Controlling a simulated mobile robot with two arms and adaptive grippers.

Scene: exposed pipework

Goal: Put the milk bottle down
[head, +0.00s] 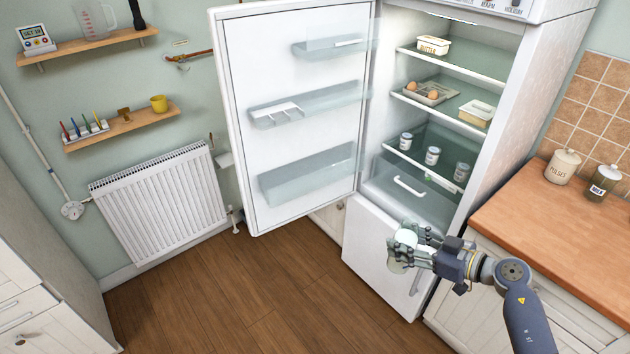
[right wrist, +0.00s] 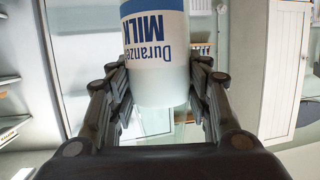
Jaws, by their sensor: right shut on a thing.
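My right gripper (head: 404,251) is in front of the lower part of the fridge, above the floor. It is shut on the milk bottle (right wrist: 160,85), a white bottle with blue "Duranze" and "MILK" lettering in the right wrist view. The fingers (right wrist: 159,75) press on both sides of it. In the head view the white bottle (head: 398,266) is small and partly covered by the fingers. The top edge of the wrist view cuts off part of the bottle. My left gripper is not in view.
The fridge (head: 378,250) stands open, its door (head: 230,110) swung left. Its shelves hold an egg tray (head: 428,92), tubs (head: 476,113) and several jars (head: 432,156). A wooden worktop (head: 550,230) with two canisters (head: 562,167) is at right; its near part is clear. A radiator (head: 163,202) is at left.

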